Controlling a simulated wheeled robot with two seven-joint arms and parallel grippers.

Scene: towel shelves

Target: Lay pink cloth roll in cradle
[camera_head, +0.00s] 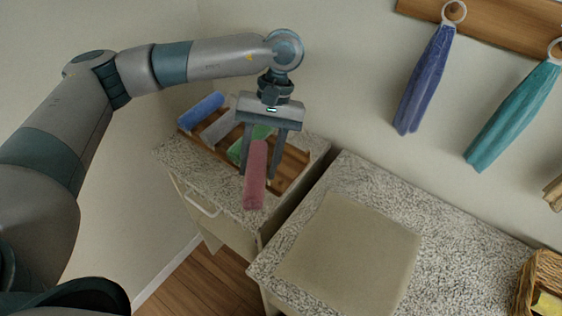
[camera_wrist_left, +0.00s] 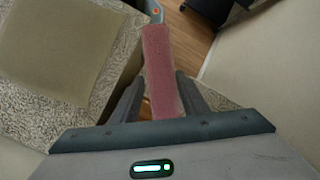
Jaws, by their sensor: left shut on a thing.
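The pink cloth roll (camera_head: 256,176) is between the fingers of my left gripper (camera_head: 261,176), which is shut on it. The roll also shows in the left wrist view (camera_wrist_left: 162,72), sticking out past the fingers of the left gripper (camera_wrist_left: 160,98). The wooden cradle rack (camera_head: 289,166) lies on the left counter, behind and below the gripper. A blue roll (camera_head: 201,111), a grey roll (camera_head: 220,128) and a green roll (camera_head: 240,147) lie in it. The gripper hides part of the rack's right side. I cannot tell the roll's height above it.
A beige cloth or mat (camera_head: 352,254) lies flat on the right speckled counter (camera_head: 365,180). A gap separates the two counters. A blue towel (camera_head: 424,80) and a teal towel (camera_head: 513,115) hang from a wooden rail (camera_head: 500,22). A wicker basket (camera_head: 540,275) stands at the lower right.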

